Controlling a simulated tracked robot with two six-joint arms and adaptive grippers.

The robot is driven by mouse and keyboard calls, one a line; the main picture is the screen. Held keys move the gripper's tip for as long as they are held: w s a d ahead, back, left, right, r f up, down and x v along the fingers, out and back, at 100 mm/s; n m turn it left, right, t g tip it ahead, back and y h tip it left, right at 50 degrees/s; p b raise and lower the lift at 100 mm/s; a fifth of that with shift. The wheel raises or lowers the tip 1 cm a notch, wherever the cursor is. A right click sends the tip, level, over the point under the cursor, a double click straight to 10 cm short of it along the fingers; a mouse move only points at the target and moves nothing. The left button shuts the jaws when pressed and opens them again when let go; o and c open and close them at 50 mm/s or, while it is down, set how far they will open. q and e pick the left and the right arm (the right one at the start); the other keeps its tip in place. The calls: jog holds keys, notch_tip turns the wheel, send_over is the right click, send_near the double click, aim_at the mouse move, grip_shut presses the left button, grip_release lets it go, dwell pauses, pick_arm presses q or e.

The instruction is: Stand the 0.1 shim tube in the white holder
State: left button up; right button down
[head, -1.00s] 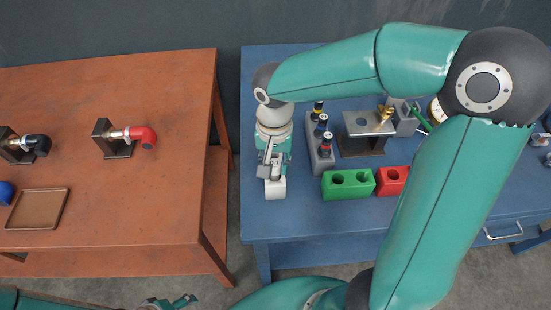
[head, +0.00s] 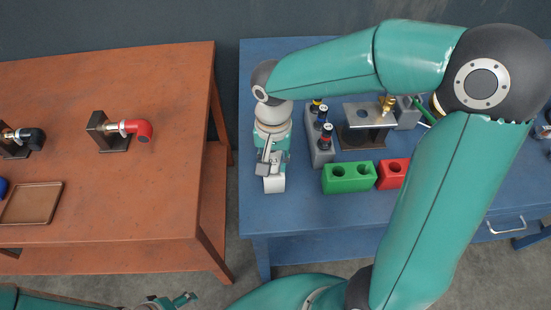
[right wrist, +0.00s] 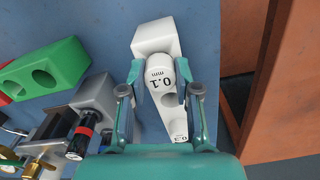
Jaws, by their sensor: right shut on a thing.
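The white holder (right wrist: 155,38) stands on the blue table under my right gripper; its near end also shows in the head view (head: 274,184). My right gripper (right wrist: 162,84) is shut on the white 0.1 shim tube (right wrist: 159,76), one finger on each side, with its label showing. The tube is over the holder's far part in the wrist view; its lower end is hidden, so I cannot tell how deep it sits. A tube marked 0.3 (right wrist: 180,134) is at the holder's other end, with an opening between. My left gripper (head: 172,302) is at the bottom edge, partly cut off.
A grey holder (head: 320,153) with dark tubes stands close beside the white one. Green (head: 349,178) and red (head: 392,173) blocks with holes are to the right. An orange table (head: 110,200) with pipe fittings and a tray is on the left, across a gap.

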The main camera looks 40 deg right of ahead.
aim_at(273, 161)
jog(key=c, duration=0.7)
grip_release()
jog(key=shift+c, duration=0.2)
jog(key=o, duration=0.3)
jog(key=shift+w+r+p, duration=0.1)
jog(key=shift+r+p, duration=3)
jog(key=shift+r, duration=0.95)
